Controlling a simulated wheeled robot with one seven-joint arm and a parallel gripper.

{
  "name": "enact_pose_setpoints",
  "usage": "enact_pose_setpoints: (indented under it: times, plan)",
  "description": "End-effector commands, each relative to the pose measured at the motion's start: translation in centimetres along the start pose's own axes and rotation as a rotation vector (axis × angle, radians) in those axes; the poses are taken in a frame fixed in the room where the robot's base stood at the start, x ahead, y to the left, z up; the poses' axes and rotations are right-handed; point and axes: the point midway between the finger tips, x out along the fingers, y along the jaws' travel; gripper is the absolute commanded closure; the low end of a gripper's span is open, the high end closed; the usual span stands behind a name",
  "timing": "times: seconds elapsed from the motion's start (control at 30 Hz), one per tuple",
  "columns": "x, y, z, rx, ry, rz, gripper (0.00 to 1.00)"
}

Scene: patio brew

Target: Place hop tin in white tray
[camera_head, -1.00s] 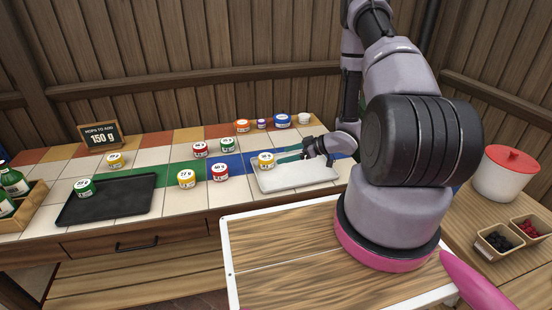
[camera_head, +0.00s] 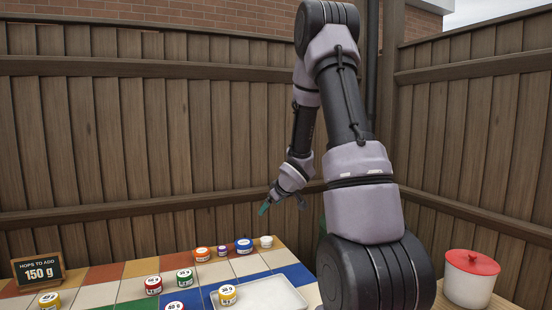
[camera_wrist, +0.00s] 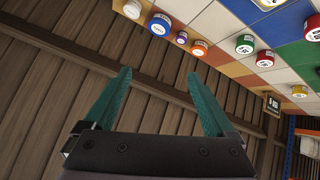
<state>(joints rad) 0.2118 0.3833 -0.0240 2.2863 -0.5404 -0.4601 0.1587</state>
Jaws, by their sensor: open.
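A yellow hop tin (camera_head: 227,294) marked with a gram label stands at the left end of the white tray (camera_head: 275,293). The cut-off bottom of the head view hides part of the tray. Other hop tins stand on the tiled counter: red (camera_head: 153,285), green (camera_head: 185,277), orange (camera_head: 202,254), purple (camera_head: 222,251) and blue (camera_head: 243,245). My gripper (camera_head: 268,207) is raised well above the counter, beyond the tray. In the wrist view my gripper (camera_wrist: 157,95) has its two teal fingers wide apart, with nothing between them.
A chalkboard sign (camera_head: 38,271) reading 150 g stands at the counter's left. A small white tin (camera_head: 266,241) stands at the back. A white pot with a red lid (camera_head: 470,278) is at right. A wooden fence (camera_head: 150,140) closes the back.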

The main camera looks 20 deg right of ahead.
Motion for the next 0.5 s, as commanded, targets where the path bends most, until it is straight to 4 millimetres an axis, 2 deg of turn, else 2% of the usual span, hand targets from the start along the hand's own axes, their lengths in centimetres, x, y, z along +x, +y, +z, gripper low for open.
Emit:
enact_pose_setpoints:
  times: [0.03,0.1,0.27,0.37,0.5]
  plan:
    - [-2.8,0.7,-1.7,0.038,-0.007,0.045,0.1]
    - [-6.3,1.1,-3.0,0.107,-0.033,0.095,0.1]
    - [-14.5,0.5,-4.6,0.286,-0.078,0.161,0.1]
    - [-19.5,-1.2,-4.8,0.405,-0.103,0.167,0.1]
    - [-26.2,-4.7,-4.3,0.571,-0.129,0.126,0.1]
